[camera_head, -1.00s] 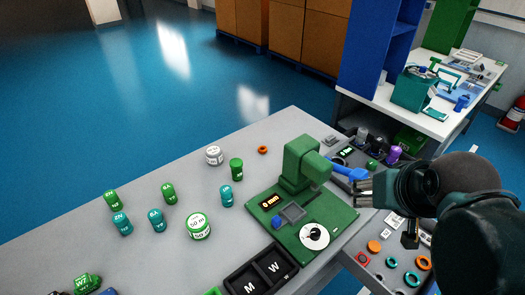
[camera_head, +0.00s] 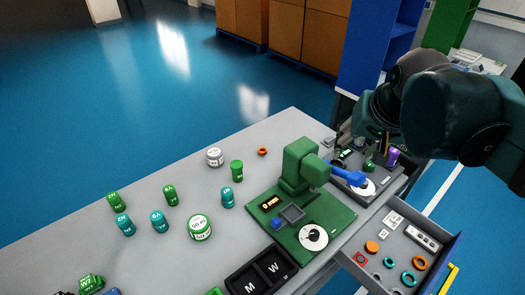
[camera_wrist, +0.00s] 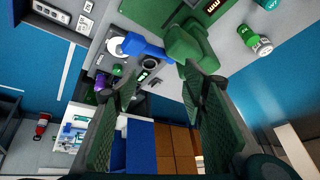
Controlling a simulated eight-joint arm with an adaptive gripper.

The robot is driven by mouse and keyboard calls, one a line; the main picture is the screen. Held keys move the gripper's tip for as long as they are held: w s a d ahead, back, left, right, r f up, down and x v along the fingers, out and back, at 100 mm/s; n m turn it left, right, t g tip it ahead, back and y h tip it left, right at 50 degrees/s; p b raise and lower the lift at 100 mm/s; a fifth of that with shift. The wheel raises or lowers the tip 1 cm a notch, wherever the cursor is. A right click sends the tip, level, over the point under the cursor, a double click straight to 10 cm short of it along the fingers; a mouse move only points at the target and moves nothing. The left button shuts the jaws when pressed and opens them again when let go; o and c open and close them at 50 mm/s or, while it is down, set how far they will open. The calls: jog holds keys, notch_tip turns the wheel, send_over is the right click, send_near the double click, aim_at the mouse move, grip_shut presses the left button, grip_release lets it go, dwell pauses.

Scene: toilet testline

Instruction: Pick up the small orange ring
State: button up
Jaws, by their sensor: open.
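A small orange ring (camera_head: 262,151) lies on the grey table near its far edge, behind the green device. Another orange ring (camera_head: 420,263) lies in the open drawer at the lower right, so two pieces fit the name. My gripper (camera_head: 372,130) is at the right above the table's far right corner, apart from both rings; its fingers are partly hidden in the head view. In the wrist view my gripper (camera_wrist: 158,85) shows two spread green fingers with nothing between them. I cannot make out an orange ring in the wrist view.
The green device (camera_head: 300,205) stands between my gripper and the table's left part. Several green and teal weights and a white jar (camera_head: 214,157) stand left of it. The drawer (camera_head: 445,262) also holds an orange disc (camera_head: 371,247) and teal rings. A blue shelf (camera_head: 365,50) stands behind.

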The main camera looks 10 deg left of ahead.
jog(key=w+a+r+m+g+p, duration=0.1)
jog(key=w+a+r+p, duration=0.2)
jog(key=w, duration=0.5)
jog(key=m+g+p, duration=0.5)
jog(key=m, duration=0.1)
send_over(263, 150)
jog(key=shift+f, duration=14.05)
jog(key=shift+f, duration=1.3)
jog(key=shift+f, duration=0.1)
